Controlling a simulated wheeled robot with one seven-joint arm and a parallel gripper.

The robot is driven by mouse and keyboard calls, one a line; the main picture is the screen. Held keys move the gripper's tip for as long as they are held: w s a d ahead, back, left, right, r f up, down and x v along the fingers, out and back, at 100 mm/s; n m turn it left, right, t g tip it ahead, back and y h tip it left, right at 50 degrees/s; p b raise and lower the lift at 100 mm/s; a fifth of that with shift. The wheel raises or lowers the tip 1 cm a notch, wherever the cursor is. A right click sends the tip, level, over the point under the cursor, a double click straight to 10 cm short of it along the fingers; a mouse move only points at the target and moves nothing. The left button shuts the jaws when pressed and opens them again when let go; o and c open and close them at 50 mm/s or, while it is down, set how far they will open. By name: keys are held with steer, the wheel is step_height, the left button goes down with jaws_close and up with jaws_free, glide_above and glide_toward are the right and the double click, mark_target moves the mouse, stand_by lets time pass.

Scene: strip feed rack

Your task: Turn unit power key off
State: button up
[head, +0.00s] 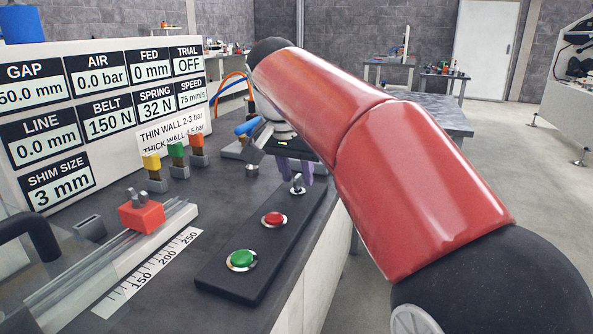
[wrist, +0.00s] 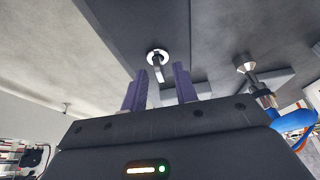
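The unit power key (head: 297,186) is a small metal key switch at the far end of a black control panel (head: 226,273). In the wrist view the key (wrist: 157,62) shows as a round bright collar with a short metal tab, just off the fingertips and roughly in line with the gap. My gripper (head: 293,172) has purple fingers pointing down over the key. In the wrist view my gripper (wrist: 161,72) is open, its fingers apart with nothing held. I cannot tell whether the tab is between the tips.
A red button (head: 274,219) and a green button (head: 241,259) sit on the same panel. A red block (head: 141,215) rides a clear rail on the left. Yellow, green and orange shim holders (head: 176,153) stand behind. A white display board (head: 100,105) shows readings, with TRIAL OFF.

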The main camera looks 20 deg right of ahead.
steer(key=v, duration=0.7)
steer(key=shift+r, duration=0.35)
steer(key=shift+s, duration=0.2)
